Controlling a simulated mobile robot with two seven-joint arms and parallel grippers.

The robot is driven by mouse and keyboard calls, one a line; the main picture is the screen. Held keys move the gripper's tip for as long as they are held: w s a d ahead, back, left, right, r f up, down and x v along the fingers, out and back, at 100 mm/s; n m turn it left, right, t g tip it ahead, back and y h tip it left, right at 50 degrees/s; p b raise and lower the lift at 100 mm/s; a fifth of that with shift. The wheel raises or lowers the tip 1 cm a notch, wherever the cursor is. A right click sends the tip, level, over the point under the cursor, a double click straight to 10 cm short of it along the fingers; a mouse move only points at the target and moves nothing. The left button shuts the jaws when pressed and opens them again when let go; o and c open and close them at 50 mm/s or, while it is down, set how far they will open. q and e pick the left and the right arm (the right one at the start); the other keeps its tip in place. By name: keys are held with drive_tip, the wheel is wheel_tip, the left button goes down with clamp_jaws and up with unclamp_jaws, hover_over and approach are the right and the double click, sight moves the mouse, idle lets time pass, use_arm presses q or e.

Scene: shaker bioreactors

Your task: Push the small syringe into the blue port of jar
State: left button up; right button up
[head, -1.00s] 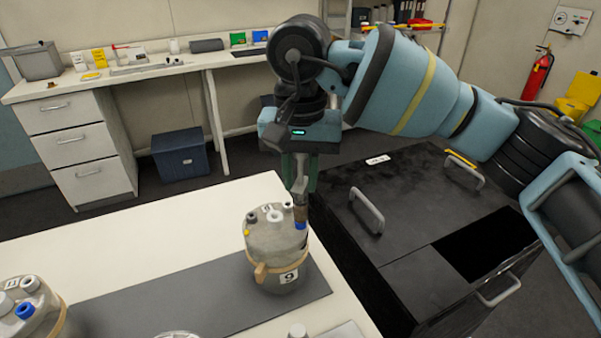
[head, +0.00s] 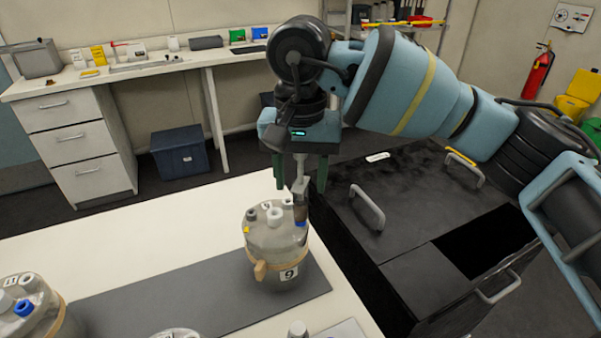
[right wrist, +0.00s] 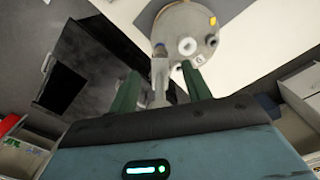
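The jar (head: 272,240) is a grey vessel with a tan band and a tag reading 9 or 6, on a dark mat. Its blue port (head: 300,224) is at the lid's right edge, partly covered by the syringe. The small syringe (head: 300,188) stands roughly upright over that port, its lower end at it; how deep it sits I cannot tell. My right gripper (head: 301,186) is open, its green fingers either side of the syringe with gaps. The right wrist view also shows the syringe (right wrist: 160,80) between the spread fingers, beside the jar lid (right wrist: 187,30). My left gripper is not in view.
Another jar (head: 30,305) with a blue port stands at the left edge. More vessel tops (head: 176,333) show at the bottom edge. The dark mat (head: 160,305) is clear between them. A black cabinet with handles (head: 367,207) stands right of the white table.

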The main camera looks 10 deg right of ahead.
wheel_tip(320, 180, up, 8)
drive_tip(key=shift+f, duration=0.1)
idle(0.6)
